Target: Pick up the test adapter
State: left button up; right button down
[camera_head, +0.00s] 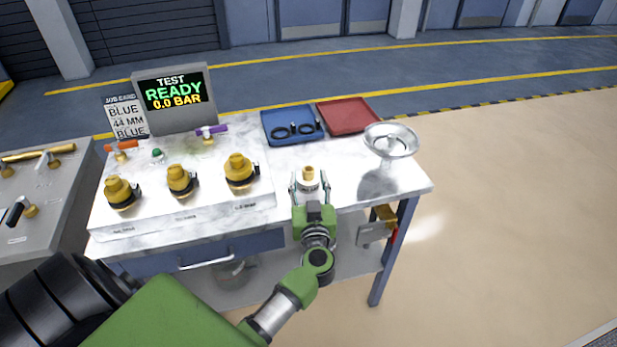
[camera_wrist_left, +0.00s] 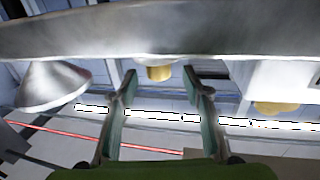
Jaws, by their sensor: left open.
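A small brass-topped fitting with a pale base (camera_head: 308,178), which looks like the test adapter, stands on the bench top. My left gripper (camera_head: 311,186) is open, its two fingers reaching along either side of it. In the left wrist view, which looks upside down, the brass part (camera_wrist_left: 159,73) shows between and just beyond the spread fingertips. I see gaps on both sides and no contact. Three larger yellow fittings with black clamps, left (camera_head: 121,193), middle (camera_head: 181,180) and right (camera_head: 240,170), stand on the raised block. My right gripper is not in view.
A metal funnel bowl (camera_head: 391,140) stands to the right of the fitting. A blue tray (camera_head: 273,115) holding black rings and a red tray (camera_head: 350,117) lie behind. The test screen (camera_head: 174,95) reads READY, 0.0 BAR. The job card (camera_head: 125,117) reads BLUE, 44 MM, BLUE.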

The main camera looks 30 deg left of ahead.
aim_at(309, 175)
pick_arm(q)
jog(key=x, duration=0.3)
jog(key=shift+w+a+f, duration=0.1)
jog(key=shift+w+a, duration=0.1)
jog(key=shift+w, duration=0.15)
jog(key=shift+s, duration=0.1)
grip_shut()
